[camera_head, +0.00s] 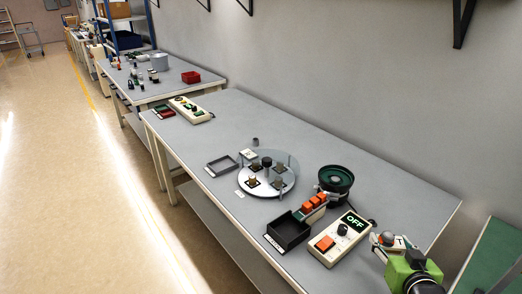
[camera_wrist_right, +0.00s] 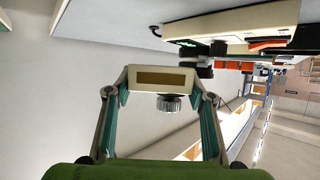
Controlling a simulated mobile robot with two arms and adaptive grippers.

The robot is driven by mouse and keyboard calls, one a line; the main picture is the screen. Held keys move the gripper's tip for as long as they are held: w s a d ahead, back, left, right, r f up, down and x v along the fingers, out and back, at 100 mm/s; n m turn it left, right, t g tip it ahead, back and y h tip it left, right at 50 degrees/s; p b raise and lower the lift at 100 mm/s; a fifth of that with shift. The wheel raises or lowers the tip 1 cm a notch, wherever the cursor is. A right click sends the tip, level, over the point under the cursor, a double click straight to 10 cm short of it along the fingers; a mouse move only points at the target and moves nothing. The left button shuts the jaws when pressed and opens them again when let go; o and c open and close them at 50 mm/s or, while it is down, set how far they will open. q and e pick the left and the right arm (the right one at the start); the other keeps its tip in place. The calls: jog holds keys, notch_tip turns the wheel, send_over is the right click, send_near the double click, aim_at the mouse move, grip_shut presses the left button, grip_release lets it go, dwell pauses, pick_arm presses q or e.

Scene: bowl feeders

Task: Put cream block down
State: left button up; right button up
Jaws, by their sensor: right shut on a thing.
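The cream block (camera_wrist_right: 160,79) is between the two fingers of my right gripper (camera_wrist_right: 158,92), which is shut on it. A dark yellow plate is set in its face, and a grey ribbed knob (camera_wrist_right: 169,103) shows just below it in the right wrist view. In the head view my right gripper (camera_head: 390,242) is at the lower right, beside the table's right end. The block is small there and partly covered by the fingers. It appears held clear of the table. My left gripper is not in view.
A cream control box (camera_head: 336,239) with a green OFF display stands on the grey table (camera_head: 215,120), left of my right gripper. A black tray (camera_head: 288,231), a green-black bowl feeder (camera_head: 336,181) and a round fixture plate (camera_head: 268,190) are farther left. The table's back strip looks clear.

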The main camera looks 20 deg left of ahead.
jog(key=w+a+r+b, duration=0.1)
jog(key=w+a+r, duration=0.4)
jog(key=w+a, duration=0.4)
jog(key=shift+n+y, duration=0.3)
jog(key=s+d+f, duration=0.1)
jog(key=d+f, duration=0.2)
jog(key=s+d+f+p, duration=0.1)
jog(key=d+f, duration=0.2)
jog(key=d, duration=0.1)
jog(key=s+d+f+p, duration=0.1)
jog(key=d+f, duration=0.2)
jog(key=d, duration=0.1)
jog(key=shift+d, duration=0.15)
jog(key=shift+d+f, duration=0.4)
jog(key=f, duration=0.3)
jog(key=shift+d+f+p, duration=0.1)
jog(key=shift+d+p, duration=0.15)
jog(key=shift+p, duration=0.05)
jog(key=shift+f, duration=0.2)
